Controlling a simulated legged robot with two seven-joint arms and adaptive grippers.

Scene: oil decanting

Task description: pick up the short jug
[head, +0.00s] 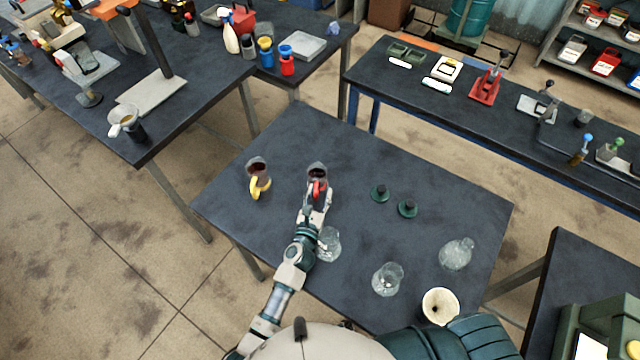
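Two clear jugs with dark liquid stand upright on the dark table in the middle. One jug (317,171) has a red handle and looks the shorter of the two. The other jug (257,168), to its left, has a yellow handle. My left gripper (317,196) is at the red handle, on the near side of that jug. Its fingers overlap the handle, and they are too small to show whether they are closed on it. The jug appears to rest on the table. My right gripper is out of view.
On the same table (350,150) are two dark green lids (380,194), clear glass vessels (388,280) near the front, one partly behind my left forearm, and a cream-coloured round container (440,306) at the front edge. The table's back part is clear. Cluttered benches stand around it.

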